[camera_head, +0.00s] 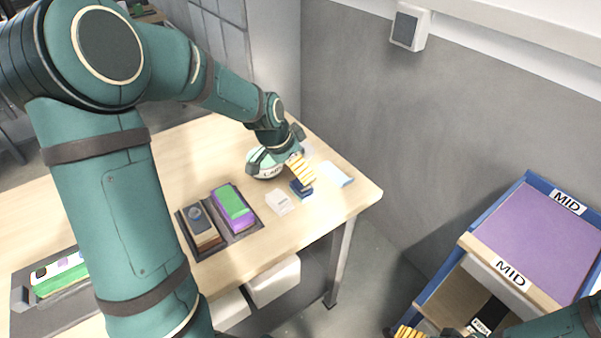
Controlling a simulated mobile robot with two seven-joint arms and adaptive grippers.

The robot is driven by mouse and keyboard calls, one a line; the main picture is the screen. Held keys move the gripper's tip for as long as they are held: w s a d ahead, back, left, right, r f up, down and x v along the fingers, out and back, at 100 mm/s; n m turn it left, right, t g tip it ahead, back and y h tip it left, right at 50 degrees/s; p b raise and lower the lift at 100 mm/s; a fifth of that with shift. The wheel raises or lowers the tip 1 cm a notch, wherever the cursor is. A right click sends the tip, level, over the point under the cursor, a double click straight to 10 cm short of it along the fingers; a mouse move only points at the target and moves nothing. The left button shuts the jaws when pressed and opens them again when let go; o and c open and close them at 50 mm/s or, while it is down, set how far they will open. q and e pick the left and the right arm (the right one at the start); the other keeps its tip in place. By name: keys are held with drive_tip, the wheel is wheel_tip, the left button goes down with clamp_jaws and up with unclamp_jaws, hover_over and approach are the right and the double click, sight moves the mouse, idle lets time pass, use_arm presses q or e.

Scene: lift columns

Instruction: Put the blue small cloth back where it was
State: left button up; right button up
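A small dark blue folded piece (302,188), which looks like the blue small cloth, is near the table's right end. My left gripper (303,172) reaches over the table from the upper left. Its yellow striped finger pads point down at the dark blue piece and overlap it in view. I cannot tell whether they grip it or how far apart they are. A flat light blue piece (337,175) lies just to the right. My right gripper (408,332) shows only partly at the bottom edge, with yellow pads; its opening is hidden.
A white card (278,202) lies in front. A blue-framed shelf unit (525,182) with a purple top stands at right.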

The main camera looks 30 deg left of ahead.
use_arm(q)
drive_tip(key=shift+v, duration=1.1)
drive_tip(key=shift+s, duration=0.1)
